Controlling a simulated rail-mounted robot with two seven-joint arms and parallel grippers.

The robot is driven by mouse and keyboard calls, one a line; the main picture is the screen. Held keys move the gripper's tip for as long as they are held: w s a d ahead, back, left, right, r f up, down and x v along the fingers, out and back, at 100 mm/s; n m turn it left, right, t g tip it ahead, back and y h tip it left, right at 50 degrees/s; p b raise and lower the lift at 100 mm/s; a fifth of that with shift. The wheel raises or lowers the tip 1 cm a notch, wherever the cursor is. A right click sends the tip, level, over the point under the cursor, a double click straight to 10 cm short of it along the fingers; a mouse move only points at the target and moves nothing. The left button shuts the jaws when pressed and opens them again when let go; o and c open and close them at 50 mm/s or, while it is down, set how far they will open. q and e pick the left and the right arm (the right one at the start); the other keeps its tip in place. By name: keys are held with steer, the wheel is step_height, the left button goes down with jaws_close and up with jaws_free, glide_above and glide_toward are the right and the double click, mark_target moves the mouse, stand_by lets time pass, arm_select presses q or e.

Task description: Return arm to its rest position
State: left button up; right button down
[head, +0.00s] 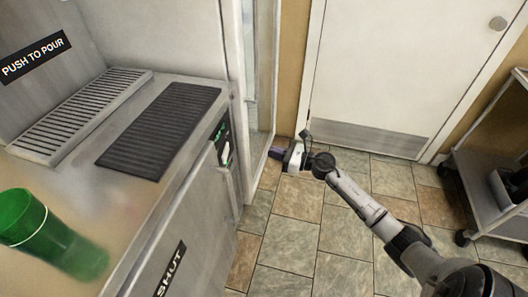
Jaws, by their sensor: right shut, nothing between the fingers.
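My right arm reaches in from the lower right over the tiled floor. My left gripper is not in view.
A green cup (24,218) stands on the counter at the left, near a black ribbed mat (160,130) and a drip grate (80,112). A white door (400,70) is behind. A wheeled cart (485,175) stands at right. Floor (300,235) is open between.

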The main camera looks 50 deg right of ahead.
steer(key=shift+s+d, duration=0.2)
steer(key=shift+s, duration=0.1)
stand_by(0.4)
